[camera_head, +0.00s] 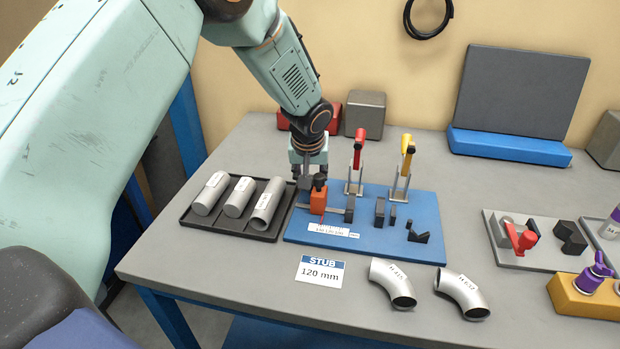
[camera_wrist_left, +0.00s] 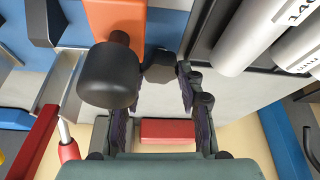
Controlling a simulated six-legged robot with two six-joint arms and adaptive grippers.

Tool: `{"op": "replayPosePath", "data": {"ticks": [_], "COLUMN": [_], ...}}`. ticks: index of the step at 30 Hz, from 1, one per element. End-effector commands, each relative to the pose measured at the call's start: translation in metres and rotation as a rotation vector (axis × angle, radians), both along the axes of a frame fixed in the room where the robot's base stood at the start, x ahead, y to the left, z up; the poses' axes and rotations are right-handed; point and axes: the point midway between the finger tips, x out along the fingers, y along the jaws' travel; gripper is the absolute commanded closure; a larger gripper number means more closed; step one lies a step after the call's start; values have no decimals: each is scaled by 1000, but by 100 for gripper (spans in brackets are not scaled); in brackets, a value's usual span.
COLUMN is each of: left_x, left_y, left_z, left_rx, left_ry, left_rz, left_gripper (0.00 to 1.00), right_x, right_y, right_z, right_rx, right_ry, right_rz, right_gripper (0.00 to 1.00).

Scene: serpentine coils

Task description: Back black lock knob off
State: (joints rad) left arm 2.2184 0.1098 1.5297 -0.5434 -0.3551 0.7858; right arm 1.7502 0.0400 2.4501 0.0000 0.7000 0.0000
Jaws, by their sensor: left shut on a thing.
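My left gripper (camera_head: 306,174) reaches down at the orange stop block (camera_head: 318,202) on the blue board (camera_head: 390,245). In the left wrist view its two fingers (camera_wrist_left: 160,84) close on a small dark knob (camera_wrist_left: 160,67) beside the orange block (camera_wrist_left: 117,18); I take this as the black lock knob. A larger round black knob (camera_wrist_left: 108,76) stands on the orange block, next to the fingers; it also shows in the head view (camera_head: 320,180). How far the lock knob sits in its thread is hidden. My right gripper is not in view.
A dark tray (camera_head: 273,236) with three grey tubes lies left of the board. Red (camera_head: 357,150) and yellow-handled clamps (camera_head: 407,150) stand close on the right. A STUB 120 mm card (camera_head: 321,271) and two pipe elbows (camera_head: 393,284) lie in front.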

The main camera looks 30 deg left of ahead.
Motion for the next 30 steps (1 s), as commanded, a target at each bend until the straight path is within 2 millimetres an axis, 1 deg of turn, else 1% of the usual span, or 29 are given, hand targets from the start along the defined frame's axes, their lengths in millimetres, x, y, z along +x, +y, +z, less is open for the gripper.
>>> {"op": "replayPosePath", "data": {"ticks": [1, 3, 12, 21, 30], "left_x": [1, 1, 2, 1, 1], "left_y": [-1, -1, -2, -3, -3], "left_z": [-3, -4, -4, -3, -2], "left_rx": [1, 2, 2, 2, 1], "left_ry": [-2, -2, -2, 2, 4], "left_rz": [21, 59, 265, 445, 524], "left_gripper": [94, 94, 94, 94, 94], "right_x": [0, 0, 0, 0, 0], "right_y": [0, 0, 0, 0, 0], "right_z": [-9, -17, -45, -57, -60], "right_rx": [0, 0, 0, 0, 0], "right_ry": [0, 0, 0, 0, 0], "right_rz": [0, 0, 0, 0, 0], "right_gripper": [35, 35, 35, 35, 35]}}
